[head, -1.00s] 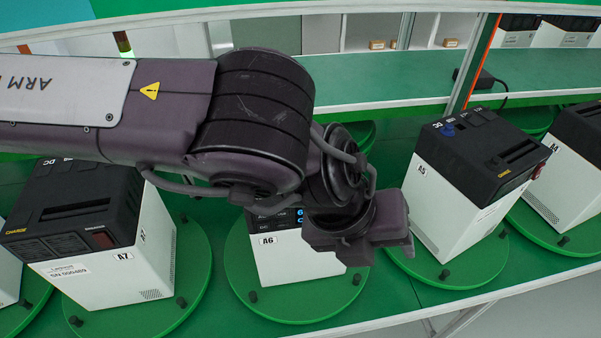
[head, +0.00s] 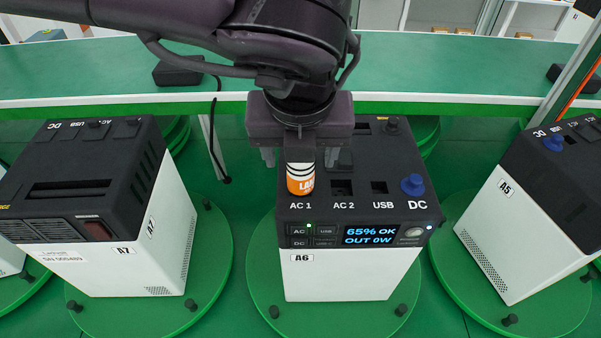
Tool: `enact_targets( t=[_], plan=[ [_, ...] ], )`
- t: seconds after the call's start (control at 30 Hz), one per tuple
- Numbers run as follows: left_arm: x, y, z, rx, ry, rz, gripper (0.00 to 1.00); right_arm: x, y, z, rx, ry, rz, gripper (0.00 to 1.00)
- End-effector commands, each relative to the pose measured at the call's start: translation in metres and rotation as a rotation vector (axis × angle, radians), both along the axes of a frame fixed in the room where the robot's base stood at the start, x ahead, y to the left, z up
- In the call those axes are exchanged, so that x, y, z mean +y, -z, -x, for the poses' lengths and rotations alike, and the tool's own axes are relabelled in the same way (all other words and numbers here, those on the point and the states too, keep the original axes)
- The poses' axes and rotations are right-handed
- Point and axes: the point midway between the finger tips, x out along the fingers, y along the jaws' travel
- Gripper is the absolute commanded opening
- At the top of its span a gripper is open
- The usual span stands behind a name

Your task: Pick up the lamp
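No lamp itself shows. An orange and white plug (head: 300,181) with dark stripes and a partly readable label starting "LA" stands upright at the AC 1 place on top of power station A6 (head: 345,272). My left gripper (head: 301,158) points down over it from above. Its two fingers are apart, one on each side of the plug's upper part, with gaps visible. The plug's top is hidden under the gripper. A6's screen reads "65% OK, OUT 0W". My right gripper is not in view.
A blue knob-like plug (head: 413,185) stands at A6's DC place. Station A7 (head: 140,245) stands to the left and station A5 (head: 505,235) to the right, on green turntables. A green shelf (head: 450,75) runs behind, with a black adapter (head: 178,71) and cable.

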Motion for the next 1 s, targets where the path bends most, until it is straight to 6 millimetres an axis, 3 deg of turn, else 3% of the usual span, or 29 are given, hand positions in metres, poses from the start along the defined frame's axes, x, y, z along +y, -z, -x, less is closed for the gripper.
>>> enact_targets(
  t=[0.1,0.27,0.43,0.6,0.7,1.0],
  plan=[
    [0.000,0.010,-0.004,0.003,0.001,-0.003,0.63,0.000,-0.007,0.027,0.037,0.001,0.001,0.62],
    [0.000,0.030,-0.012,0.005,0.002,-0.005,0.63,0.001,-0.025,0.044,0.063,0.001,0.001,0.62],
    [0.000,0.053,-0.018,0.003,0.003,-0.002,0.63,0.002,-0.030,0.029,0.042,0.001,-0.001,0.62],
    [0.000,0.058,-0.019,0.000,0.002,0.002,0.63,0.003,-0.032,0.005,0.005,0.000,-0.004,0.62],
    [0.000,0.057,-0.019,0.000,0.002,0.000,0.63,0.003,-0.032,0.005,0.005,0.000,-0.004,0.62],
    [0.000,0.057,-0.019,0.000,0.002,0.000,0.24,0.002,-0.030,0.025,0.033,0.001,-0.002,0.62]
  ],
)
